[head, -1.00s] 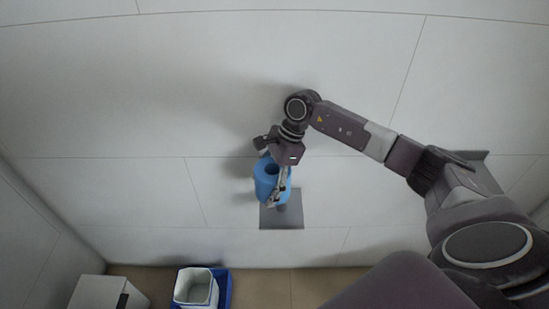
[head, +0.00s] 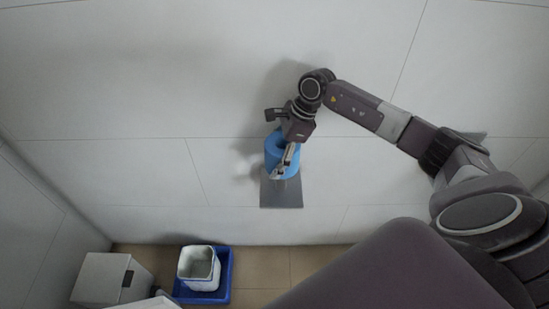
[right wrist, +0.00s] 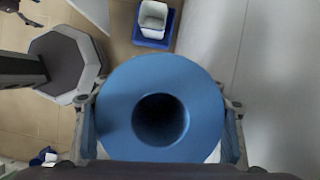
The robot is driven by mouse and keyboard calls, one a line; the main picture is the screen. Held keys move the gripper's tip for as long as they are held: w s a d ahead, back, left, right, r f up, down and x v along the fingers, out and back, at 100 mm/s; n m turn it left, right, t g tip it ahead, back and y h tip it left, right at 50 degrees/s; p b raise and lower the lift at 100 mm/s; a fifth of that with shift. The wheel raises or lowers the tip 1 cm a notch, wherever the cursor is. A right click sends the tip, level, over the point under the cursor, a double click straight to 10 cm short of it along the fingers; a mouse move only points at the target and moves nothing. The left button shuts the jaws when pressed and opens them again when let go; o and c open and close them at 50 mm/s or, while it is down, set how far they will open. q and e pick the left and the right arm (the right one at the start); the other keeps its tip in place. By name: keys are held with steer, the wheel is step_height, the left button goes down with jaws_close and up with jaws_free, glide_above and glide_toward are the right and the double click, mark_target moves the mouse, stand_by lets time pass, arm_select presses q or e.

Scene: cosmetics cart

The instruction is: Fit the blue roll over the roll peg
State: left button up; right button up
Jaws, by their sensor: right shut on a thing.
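The blue roll (head: 274,147) is held in front of the wall, over the upper part of a grey plate (head: 281,197). My right gripper (head: 283,172) is shut on the roll. In the right wrist view the roll (right wrist: 112,105) shows end on, with a finger on each side and its dark central hole facing the camera. The roll peg is hidden in both current views, and nothing can be made out inside the hole. I cannot tell whether the roll is around the peg or apart from it. My left gripper is in neither view.
On the tan floor below stand a white bin (head: 199,266) in a blue tray (head: 225,285) and, left of it, a white box (head: 99,279). The wall around the grey plate is bare.

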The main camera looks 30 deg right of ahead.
steer(key=b, duration=0.7)
glide_above(275, 188)
steer(key=shift+a+f, duration=0.1)
steer(key=shift+f, duration=4.1)
steer(key=shift+f+b, duration=0.4)
steer(key=shift+b, duration=0.05)
steer(key=shift+f, duration=0.1)
steer(key=shift+f+b, duration=0.25)
steer(key=shift+b, duration=0.05)
steer(key=shift+f+b, duration=0.7)
steer(key=shift+f, duration=0.05)
steer(key=o, duration=1.3)
steer(key=shift+r, duration=0.1)
steer(key=v, duration=0.7)
steer(key=shift+d+r, duration=0.2)
steer(key=shift+r, duration=0.2)
